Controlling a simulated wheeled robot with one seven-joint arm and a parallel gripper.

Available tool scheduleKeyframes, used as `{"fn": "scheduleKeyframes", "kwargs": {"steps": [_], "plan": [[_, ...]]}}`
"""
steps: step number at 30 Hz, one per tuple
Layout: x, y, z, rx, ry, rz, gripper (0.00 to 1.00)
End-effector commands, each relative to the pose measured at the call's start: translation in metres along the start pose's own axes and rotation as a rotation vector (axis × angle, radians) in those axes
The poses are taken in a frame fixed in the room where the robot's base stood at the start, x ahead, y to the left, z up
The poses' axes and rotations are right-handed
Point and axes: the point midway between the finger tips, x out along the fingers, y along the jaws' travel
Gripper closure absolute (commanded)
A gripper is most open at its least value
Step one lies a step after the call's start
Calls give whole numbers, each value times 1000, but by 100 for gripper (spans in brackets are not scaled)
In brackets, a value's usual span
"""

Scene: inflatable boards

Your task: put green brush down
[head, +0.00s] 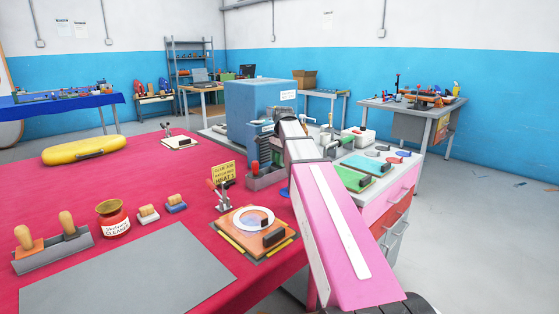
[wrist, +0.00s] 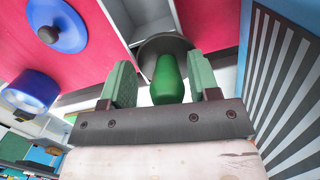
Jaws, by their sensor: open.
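In the wrist view, my gripper (wrist: 160,62) has its two green-padded fingers apart. The green brush (wrist: 168,82), seen by its rounded handle, stands between them. In the head view, my arm reaches toward the blue machine, and I cannot make out the gripper or brush clearly.
The blue machine (head: 252,108) stands at the red table's (head: 160,185) far right corner. A grey caddy (head: 265,178) is in front of it. A drawer cabinet (head: 400,190) stands right. In the wrist view, a blue disc (wrist: 68,38) and a striped panel (wrist: 288,85) flank the gripper.

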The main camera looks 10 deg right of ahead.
Motion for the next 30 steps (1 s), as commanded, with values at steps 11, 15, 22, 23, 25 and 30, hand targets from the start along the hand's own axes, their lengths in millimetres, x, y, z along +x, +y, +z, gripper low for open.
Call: {"fn": "scheduleKeyframes", "kwargs": {"steps": [11,15,22,23,25,30], "plan": [[-43,-1,0,0,1,-2,44],[-70,-2,0,0,1,-2,44],[-109,-1,0,0,0,-1,44],[-112,-1,0,0,0,-1,44],[-120,-1,0,0,0,-1,44],[-129,0,1,0,0,0,44]]}}
